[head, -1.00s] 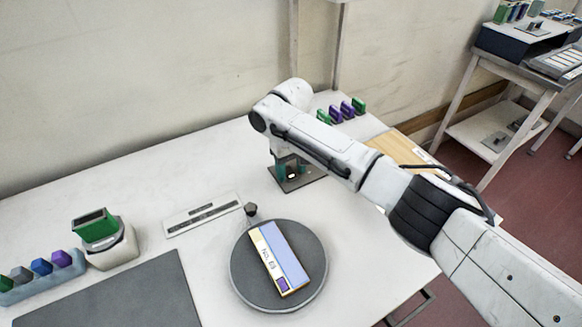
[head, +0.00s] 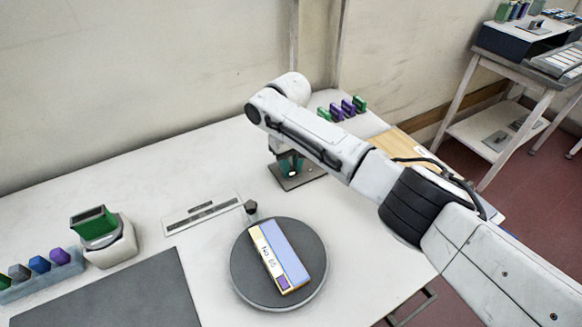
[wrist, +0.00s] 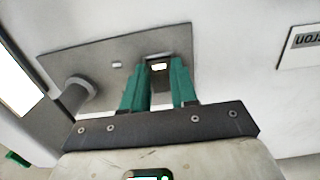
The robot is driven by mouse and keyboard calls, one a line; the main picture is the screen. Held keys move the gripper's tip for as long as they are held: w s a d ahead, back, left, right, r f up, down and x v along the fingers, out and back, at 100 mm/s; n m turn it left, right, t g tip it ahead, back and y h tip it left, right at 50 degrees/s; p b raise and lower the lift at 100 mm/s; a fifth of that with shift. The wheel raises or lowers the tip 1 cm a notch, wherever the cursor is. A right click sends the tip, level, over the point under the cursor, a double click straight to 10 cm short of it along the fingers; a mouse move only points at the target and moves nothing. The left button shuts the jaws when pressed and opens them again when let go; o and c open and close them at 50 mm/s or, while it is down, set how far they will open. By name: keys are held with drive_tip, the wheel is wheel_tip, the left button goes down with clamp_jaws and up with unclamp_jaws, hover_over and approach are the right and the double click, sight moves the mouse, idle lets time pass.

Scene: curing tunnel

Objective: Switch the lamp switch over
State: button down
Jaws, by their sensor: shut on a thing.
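The lamp switch is on a dark grey plate (head: 313,173) near the back of the white table, left of a wooden board. In the wrist view the same plate (wrist: 90,50) carries a short grey round post, a small pale button and a dark upright switch part (wrist: 158,58) with a lit pale face. My gripper (head: 289,165) is low over the plate. In the wrist view its two green fingers (wrist: 160,84) stand on either side of the switch part and are shut on it. The fingers hide its lower part, so I cannot tell which way it is set.
A grey turntable (head: 245,285) with a labelled box (head: 280,258) is in front. Several coloured blocks (head: 347,108) stand behind, near the wall.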

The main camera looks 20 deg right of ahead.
drive_tip(key=shift+w+f+g+b, duration=0.2)
drive_tip(key=shift+w+g+b, duration=0.15)
drive_tip(key=shift+b, duration=0.7)
drive_tip(key=b, duration=0.3)
drive_tip(key=shift+w+d+g+h, duration=0.15)
drive_tip(key=shift+g+h, duration=0.1)
drive_tip(key=shift+h, duration=0.05)
drive_tip(key=b, duration=0.2)
drive_tip(key=shift+b, duration=0.3)
drive_tip(key=shift+r+g+b, duration=0.1)
drive_tip(key=shift+g+b, duration=0.2)
drive_tip(key=shift+b, duration=0.75)
drive_tip(key=shift+r+b, duration=0.25)
drive_tip(key=shift+b, duration=0.35)
drive_tip(key=c, duration=1.1)
unclamp_jaws()
drive_tip(key=shift+s, duration=0.2)
drive_tip(key=shift+o, duration=1.1)
